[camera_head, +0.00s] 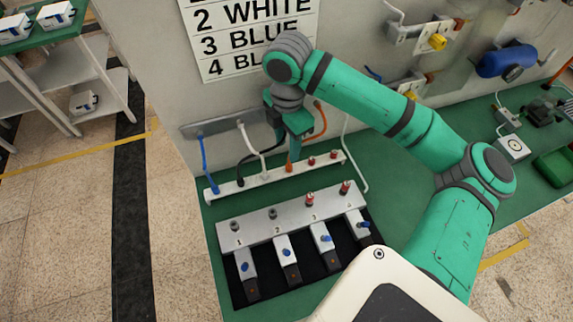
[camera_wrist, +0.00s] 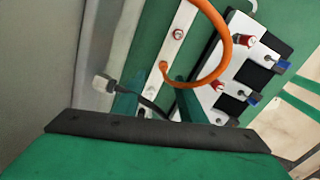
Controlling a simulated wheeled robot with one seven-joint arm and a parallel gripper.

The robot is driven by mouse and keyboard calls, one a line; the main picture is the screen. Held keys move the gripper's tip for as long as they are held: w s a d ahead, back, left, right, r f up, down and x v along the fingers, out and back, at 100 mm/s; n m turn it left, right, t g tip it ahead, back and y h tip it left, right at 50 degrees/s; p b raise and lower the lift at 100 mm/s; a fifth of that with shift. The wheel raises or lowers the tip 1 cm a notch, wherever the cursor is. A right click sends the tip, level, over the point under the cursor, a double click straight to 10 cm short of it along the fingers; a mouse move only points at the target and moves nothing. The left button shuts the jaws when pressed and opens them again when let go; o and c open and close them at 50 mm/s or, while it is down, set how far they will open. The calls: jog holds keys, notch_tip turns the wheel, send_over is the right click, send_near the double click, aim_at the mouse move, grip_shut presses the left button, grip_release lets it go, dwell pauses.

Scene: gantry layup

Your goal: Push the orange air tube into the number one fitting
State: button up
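The orange air tube (camera_head: 320,122) loops from the wall panel down to the white rail, its lower end among the rail's holes. In the wrist view the orange tube (camera_wrist: 228,50) curves across, with its end near the rail between my fingertips. My gripper (camera_head: 294,146) is over the rail at that end. In the wrist view my gripper (camera_wrist: 160,82) has its two green fingers apart, and I see no firm hold. The number one fitting (camera_head: 235,226) is a bare grey port at the left end of the silver block (camera_head: 262,224).
The white rail (camera_head: 225,186) also holds blue (camera_head: 203,165), black (camera_head: 243,165) and white (camera_head: 250,145) tubes, plus two red-topped fittings. Fitting two (camera_head: 273,213) is bare; three (camera_head: 310,199) and four (camera_head: 346,187) are red-topped. Blue-knobbed valves stand in front of the block.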

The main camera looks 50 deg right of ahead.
aim_at(289, 167)
jog(key=shift+s+f, duration=0.1)
jog(key=shift+f, duration=1.3)
jog(key=f, duration=0.3)
jog(key=shift+s+f, duration=0.2)
jog(key=shift+s, duration=0.15)
jog(key=shift+w+f, duration=0.1)
jog(key=shift+f, duration=0.35)
grip_shut()
